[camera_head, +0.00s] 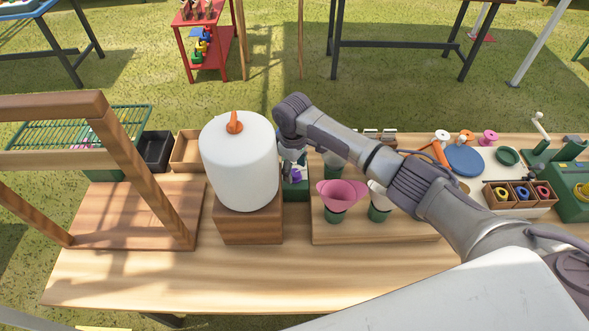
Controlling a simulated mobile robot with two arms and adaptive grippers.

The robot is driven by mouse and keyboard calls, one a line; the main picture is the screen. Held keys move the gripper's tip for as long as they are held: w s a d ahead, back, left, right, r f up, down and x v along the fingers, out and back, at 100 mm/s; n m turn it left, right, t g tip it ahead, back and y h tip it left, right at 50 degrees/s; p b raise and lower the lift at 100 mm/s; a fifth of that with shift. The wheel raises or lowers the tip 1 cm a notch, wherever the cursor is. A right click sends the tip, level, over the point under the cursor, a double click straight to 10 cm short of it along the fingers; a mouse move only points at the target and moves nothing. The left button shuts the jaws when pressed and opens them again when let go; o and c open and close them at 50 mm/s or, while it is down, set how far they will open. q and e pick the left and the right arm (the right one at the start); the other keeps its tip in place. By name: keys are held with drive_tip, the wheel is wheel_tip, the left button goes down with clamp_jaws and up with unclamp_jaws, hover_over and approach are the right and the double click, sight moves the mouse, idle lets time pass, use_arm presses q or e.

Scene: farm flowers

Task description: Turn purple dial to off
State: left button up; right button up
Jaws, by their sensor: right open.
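The purple dial (296,175) shows as a small purple patch on a dark green box (295,191) behind the wooden block in the middle of the table. My right arm reaches in from the right, and my right gripper (291,168) is open and points down at the dial. The gripper is partly hidden by the white cylinder. I cannot tell whether its fingers touch the dial or are apart from it. The dial's setting is too small to read. My left gripper is not in view.
A white cylinder (240,165) with an orange top stands on a wooden block (249,222), close left of my gripper. Pink (341,192) and white flower-like cups stand on a wooden board to the right. A wooden frame (140,165) stands at the left. The table's front (200,278) is clear.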

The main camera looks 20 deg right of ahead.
sight(294, 174)
wheel_tip(294, 174, up, 11)
idle(0.3)
drive_tip(key=shift+s+a+f, duration=0.1)
drive_tip(key=shift+a, duration=0.05)
idle(0.3)
